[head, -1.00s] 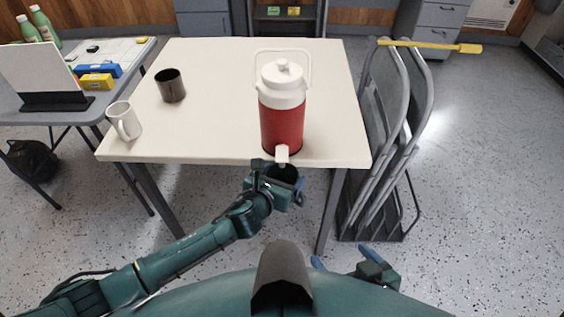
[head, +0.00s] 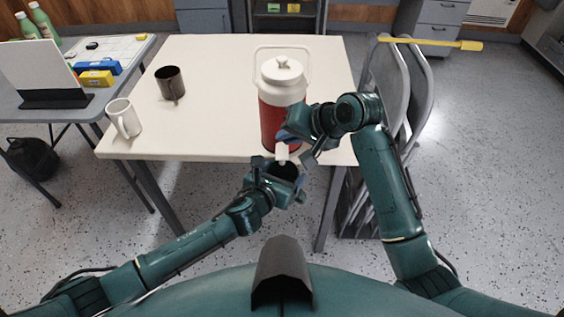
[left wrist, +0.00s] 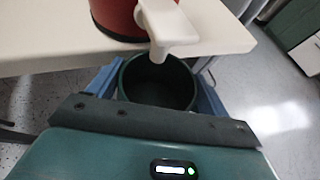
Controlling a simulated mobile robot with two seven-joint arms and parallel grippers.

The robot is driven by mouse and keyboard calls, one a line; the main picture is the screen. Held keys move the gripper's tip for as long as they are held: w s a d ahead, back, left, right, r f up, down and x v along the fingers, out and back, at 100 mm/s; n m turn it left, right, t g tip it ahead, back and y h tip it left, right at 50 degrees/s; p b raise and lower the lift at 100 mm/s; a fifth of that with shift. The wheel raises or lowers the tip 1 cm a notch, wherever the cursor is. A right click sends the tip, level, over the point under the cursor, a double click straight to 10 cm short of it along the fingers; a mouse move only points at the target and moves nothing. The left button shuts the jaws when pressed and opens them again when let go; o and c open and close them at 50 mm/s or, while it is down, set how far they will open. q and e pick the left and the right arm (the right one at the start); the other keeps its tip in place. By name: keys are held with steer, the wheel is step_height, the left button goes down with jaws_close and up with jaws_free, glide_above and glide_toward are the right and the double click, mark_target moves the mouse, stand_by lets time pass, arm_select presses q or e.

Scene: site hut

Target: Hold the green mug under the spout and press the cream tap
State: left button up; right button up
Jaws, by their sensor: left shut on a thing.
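The green mug (left wrist: 155,80) is in my left gripper (head: 277,180), which is shut on it. It is upright just off the table's front edge, its dark mouth facing up, and also shows in the head view (head: 286,171). The cream tap (head: 282,152) sticks out from the foot of the red and white drinks cooler (head: 269,120). In the left wrist view the tap (left wrist: 168,27) hangs over the mug's far rim. My right gripper (head: 298,146) is open, with its fingers close to the tap; touching or not I cannot tell. It partly hides the cooler.
A white mug (head: 123,119) and a dark mug (head: 170,84) stand on the left of the cream table (head: 215,120). A side desk (head: 60,112) is at left.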

mark_target(279, 154)
steer(key=shift+w+a+r, duration=0.15)
steer(key=shift+a+r, duration=0.05)
steer(key=shift+r, duration=0.35)
steer(key=shift+w+a+r, duration=0.1)
steer(key=shift+a+r, duration=0.1)
steer(key=shift+r, duration=0.3)
jaws_close()
steer(key=shift+g, duration=0.3)
steer(key=shift+f, duration=2.85)
steer(key=shift+f, duration=0.9)
stand_by(2.5)
